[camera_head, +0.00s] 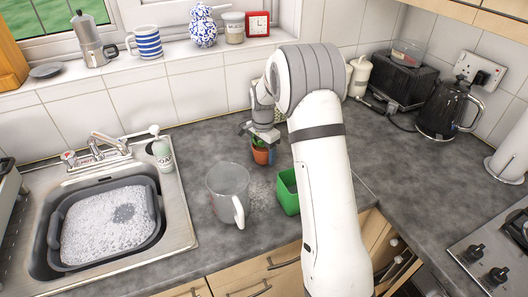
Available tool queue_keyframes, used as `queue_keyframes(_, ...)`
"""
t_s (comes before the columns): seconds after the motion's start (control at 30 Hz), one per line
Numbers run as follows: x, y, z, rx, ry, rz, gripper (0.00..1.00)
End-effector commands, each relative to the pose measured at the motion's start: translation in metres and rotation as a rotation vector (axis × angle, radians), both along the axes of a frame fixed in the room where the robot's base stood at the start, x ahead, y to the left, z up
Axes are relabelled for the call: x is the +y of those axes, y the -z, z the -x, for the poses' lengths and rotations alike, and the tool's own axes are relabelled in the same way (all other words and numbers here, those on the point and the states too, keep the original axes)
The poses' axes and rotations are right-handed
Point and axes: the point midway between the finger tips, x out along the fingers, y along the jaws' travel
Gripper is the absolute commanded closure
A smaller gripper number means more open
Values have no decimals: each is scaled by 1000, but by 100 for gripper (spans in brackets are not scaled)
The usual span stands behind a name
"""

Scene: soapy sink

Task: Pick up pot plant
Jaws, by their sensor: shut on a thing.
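The pot plant, a small orange-brown pot (260,155) with a little green on top, is on or just above the grey worktop, left of my arm. My gripper (262,140) is right over it and shut on it. The fingers hide much of the plant's top. I cannot tell whether the pot touches the worktop.
A sink (108,225) with a grey basin of suds is at the left. A black kettle (444,108) stands at the right.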

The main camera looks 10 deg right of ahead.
Motion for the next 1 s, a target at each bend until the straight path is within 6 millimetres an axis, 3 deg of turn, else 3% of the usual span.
queue_keyframes(0.17, 0, -9, -1, -4, 0, 0, 65)
queue_keyframes(0.5, 0, -73, -1, -6, 0, 0, 65)
queue_keyframes(0.67, -1, -96, 1, -4, 0, 0, 65)
queue_keyframes(1.0, -18, -135, 36, -3, 2, 1, 65)
